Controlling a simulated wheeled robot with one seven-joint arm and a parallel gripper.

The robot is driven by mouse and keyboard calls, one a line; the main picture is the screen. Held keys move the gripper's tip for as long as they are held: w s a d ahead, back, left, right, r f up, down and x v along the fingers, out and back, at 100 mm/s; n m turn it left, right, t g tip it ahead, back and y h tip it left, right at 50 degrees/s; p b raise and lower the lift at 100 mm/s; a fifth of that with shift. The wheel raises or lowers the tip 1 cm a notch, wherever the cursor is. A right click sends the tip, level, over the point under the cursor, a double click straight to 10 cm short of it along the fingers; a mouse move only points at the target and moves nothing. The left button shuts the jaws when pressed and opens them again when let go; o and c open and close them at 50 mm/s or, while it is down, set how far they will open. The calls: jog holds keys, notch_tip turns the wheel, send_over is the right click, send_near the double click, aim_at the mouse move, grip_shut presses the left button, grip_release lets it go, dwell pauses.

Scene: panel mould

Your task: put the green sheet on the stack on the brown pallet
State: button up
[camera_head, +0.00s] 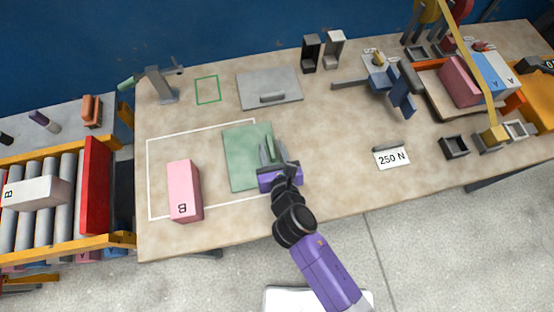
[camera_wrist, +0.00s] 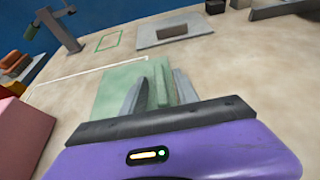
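The green sheet (camera_head: 240,163) appears to lie flat on the table, across the right part of a white outline, with a raised green rib as its handle (camera_wrist: 159,88). My gripper (camera_head: 271,152) is over the sheet's right part. In the wrist view its two grey fingers (camera_wrist: 159,92) stand on either side of the rib and look open; contact with it is not clear. The brown pallet (camera_head: 432,97) is at the right of the table, bearing a pink block (camera_head: 459,82) and blue and white blocks marked A (camera_head: 489,72).
A pink block marked B (camera_head: 184,190) stands left of the sheet. A grey plate with a handle (camera_head: 250,92) lies behind it. A blue-grey fixture (camera_head: 390,82) and a yellow arched frame (camera_head: 477,75) stand near the pallet. A 250 N card (camera_head: 392,158) lies right of centre.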

jog(key=v, duration=1)
jog(key=shift+s, duration=0.3)
jog(key=shift+d, duration=0.1)
jog(key=s+d+m, duration=0.3)
jog(key=d+m, duration=0.1)
jog(key=m, duration=0.1)
jog(key=s+d+m, duration=0.2)
jog(key=d+m, duration=0.1)
jog(key=shift+s+d+f, duration=0.1)
jog(key=shift+s+f, duration=0.1)
jog(key=shift+s, duration=0.1)
jog(key=s+d+r+m+t+h, duration=0.1)
jog(key=s+d+r+m, duration=0.5)
jog(key=m, duration=0.9)
jog(key=s+d+r+m+t+h, duration=0.1)
jog(key=s+d+r+m, duration=0.6)
jog(key=m, duration=0.8)
notch_tip(320, 180, up, 3)
jog(key=shift+s+f+h, duration=0.15)
jog(key=shift+s+h, duration=0.55)
jog(key=shift+s, duration=0.5)
jog(key=shift+o, duration=0.4)
jog(key=shift+s+d+r+m, duration=0.15)
jog(key=shift+r+m, duration=0.25)
jog(key=shift+m, duration=0.2)
